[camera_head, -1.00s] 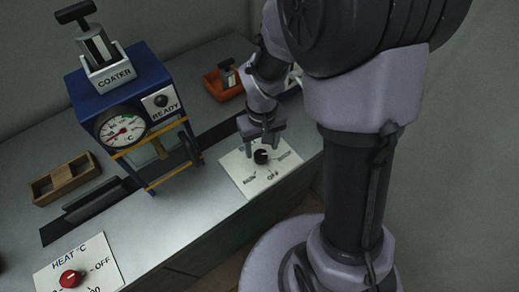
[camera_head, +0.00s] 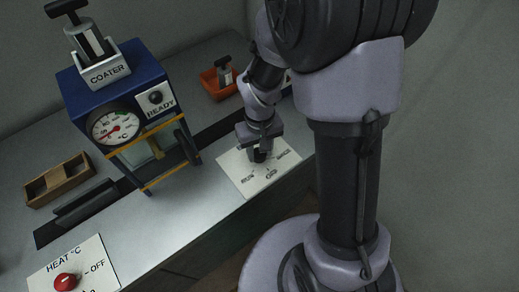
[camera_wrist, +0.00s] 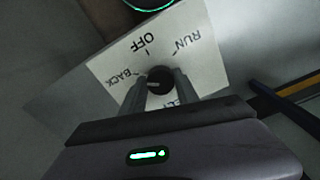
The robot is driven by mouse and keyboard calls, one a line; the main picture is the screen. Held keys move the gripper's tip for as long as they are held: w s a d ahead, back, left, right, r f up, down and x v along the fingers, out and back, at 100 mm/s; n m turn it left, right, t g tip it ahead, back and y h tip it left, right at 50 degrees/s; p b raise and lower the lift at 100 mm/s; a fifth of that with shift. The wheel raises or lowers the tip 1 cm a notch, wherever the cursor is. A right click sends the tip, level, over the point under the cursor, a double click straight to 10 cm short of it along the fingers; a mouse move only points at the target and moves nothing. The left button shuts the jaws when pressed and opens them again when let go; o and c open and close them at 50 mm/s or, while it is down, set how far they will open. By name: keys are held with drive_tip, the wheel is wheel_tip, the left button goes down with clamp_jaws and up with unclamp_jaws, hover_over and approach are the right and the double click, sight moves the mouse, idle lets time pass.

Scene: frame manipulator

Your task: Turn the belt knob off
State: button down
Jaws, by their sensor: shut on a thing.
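The belt knob (camera_head: 259,156) is a small black dial on a white plate (camera_head: 243,177) on the bench. In the wrist view the knob (camera_wrist: 160,80) sits between my two fingers, on the plate (camera_wrist: 212,72) marked OFF, RUN and BACK, with another label partly hidden by a finger. A small pale mark shows on the knob, pointing roughly toward the BACK side. My gripper (camera_head: 259,150) is over the plate from above and shut on the knob. Its fingers also show in the wrist view (camera_wrist: 160,88).
A blue coater machine (camera_head: 118,85) with a gauge stands to the left of the plate. A red heat knob (camera_head: 66,282) is on another plate at the front left. A wooden box (camera_head: 60,178) and an orange bin (camera_head: 215,88) sit on the bench.

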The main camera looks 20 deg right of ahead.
drive_tip(key=shift+m, duration=0.3)
drive_tip(key=m+b, duration=0.2)
drive_tip(key=m, duration=0.3)
drive_tip(key=shift+a, duration=0.1)
drive_tip(key=m+b, duration=0.1)
drive_tip(key=m, duration=0.5)
drive_tip(key=shift+b, duration=0.3)
drive_tip(key=c, duration=0.9)
unclamp_jaws()
drive_tip(key=shift+w, duration=0.1)
